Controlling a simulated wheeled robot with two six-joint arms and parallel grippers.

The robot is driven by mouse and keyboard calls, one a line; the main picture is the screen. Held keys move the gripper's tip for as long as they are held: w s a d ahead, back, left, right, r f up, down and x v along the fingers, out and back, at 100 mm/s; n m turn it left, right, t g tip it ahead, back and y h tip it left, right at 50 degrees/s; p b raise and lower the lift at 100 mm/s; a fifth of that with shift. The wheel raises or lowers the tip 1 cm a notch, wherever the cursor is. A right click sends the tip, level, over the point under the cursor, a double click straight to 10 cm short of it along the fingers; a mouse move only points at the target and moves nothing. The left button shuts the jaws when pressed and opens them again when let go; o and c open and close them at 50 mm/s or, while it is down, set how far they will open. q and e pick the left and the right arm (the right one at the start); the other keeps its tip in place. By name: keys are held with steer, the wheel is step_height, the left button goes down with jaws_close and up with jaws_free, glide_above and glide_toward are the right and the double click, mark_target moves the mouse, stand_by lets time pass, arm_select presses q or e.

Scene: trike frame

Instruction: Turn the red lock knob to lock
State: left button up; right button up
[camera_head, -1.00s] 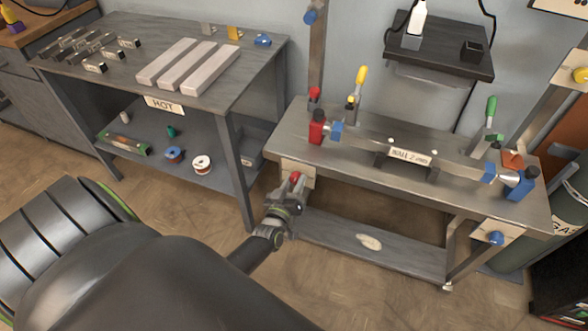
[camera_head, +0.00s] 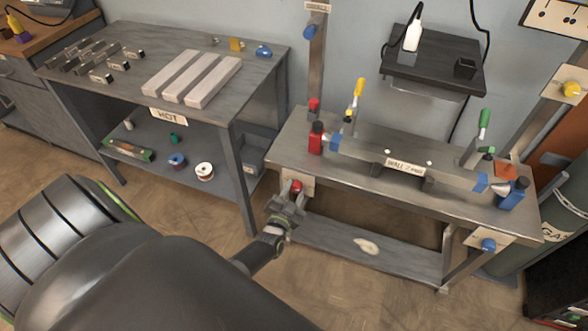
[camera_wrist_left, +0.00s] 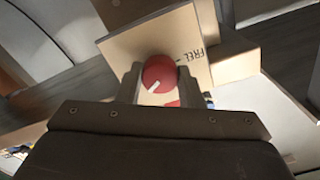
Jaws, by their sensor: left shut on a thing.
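The red lock knob (camera_head: 296,186) sits on a beige plate (camera_head: 304,178) at the left front corner of the welding bench. My left gripper (camera_head: 291,196) reaches it from the front and is shut on it. In the left wrist view the round red knob (camera_wrist_left: 160,74) lies between the two fingers, with a white pointer mark slanting to the lower left. The plate (camera_wrist_left: 125,45) bears dark lettering that looks like "FREE", right of the knob; any other lettering is hidden. My right gripper is not in view.
The bench (camera_head: 370,140) carries clamps and a clamped metal bar (camera_head: 440,174). A blue knob (camera_head: 488,245) is at its right front. The "HOT" table (camera_head: 120,75) with pale bars stands to the left. Floor is clear in front.

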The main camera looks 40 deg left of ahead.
arm_select(q)
steer(key=m, duration=0.3)
steer(key=shift+p, duration=0.3)
steer(key=shift+m, duration=1.3)
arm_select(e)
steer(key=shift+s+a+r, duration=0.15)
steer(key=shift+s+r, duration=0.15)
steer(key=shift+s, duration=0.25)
arm_select(q)
steer(key=shift+f, duration=0.1)
steer(key=o, duration=1)
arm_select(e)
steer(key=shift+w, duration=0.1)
arm_select(q)
steer(key=shift+s+p, duration=0.15)
steer(key=shift+p, duration=0.15)
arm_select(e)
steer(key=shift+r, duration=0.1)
arm_select(q)
steer(key=shift+s+d, duration=0.1)
steer(key=shift+s, duration=0.25)
steer(key=p+v, duration=0.1)
steer(key=v, duration=1.5)
steer(key=shift+s+d, duration=0.2)
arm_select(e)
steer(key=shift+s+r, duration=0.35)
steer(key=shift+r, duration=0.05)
